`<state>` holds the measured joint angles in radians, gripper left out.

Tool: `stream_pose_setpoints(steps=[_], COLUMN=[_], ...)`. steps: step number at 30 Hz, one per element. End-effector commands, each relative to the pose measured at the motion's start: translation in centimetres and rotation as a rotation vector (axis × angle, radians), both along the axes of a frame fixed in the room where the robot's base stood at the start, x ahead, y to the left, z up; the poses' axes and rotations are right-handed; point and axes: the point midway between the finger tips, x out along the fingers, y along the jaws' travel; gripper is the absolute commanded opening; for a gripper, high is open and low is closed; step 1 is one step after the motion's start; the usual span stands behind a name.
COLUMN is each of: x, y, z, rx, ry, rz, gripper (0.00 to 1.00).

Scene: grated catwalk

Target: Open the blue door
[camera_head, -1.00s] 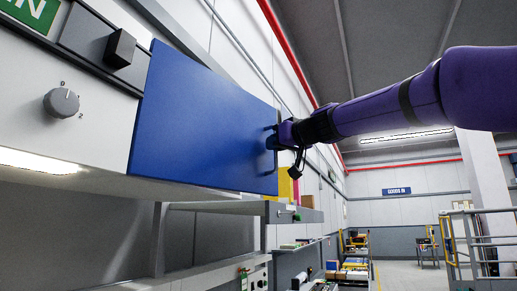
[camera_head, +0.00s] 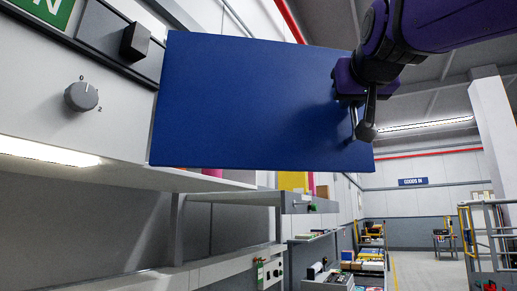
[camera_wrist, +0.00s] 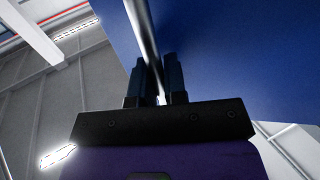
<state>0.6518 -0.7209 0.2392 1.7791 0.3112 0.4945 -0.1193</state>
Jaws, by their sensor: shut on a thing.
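The blue door (camera_head: 245,105) is a flat panel on the grey wall unit, with its left edge by the dial panel. It stands swung out from the unit at an angle. My gripper (camera_head: 362,122) is at the door's right end, in front of its face. In the wrist view, the door (camera_wrist: 235,60) fills the upper right, and a slim grey bar handle (camera_wrist: 143,35) runs between the two dark fingers of my gripper (camera_wrist: 158,80). The fingers are shut on the handle. In the head view, my gripper mostly hides the handle.
A grey dial (camera_head: 81,96) and a black switch (camera_head: 135,41) sit left of the door. A grey shelf (camera_head: 240,198) runs below it, with yellow boxes (camera_head: 292,181) behind. The aisle (camera_head: 425,268) at the right is open floor, with yellow railings (camera_head: 470,235) beside it.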

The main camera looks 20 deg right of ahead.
Motion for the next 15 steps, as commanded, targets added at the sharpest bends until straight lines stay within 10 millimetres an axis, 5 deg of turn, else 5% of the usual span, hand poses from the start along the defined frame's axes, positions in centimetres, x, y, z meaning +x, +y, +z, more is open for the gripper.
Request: stream_pose_setpoints(steps=[15], x=[-9.1], y=[3.7], z=[-0.1], rx=[-0.006], ry=[0.0], rz=[-0.267], gripper=[0.0])
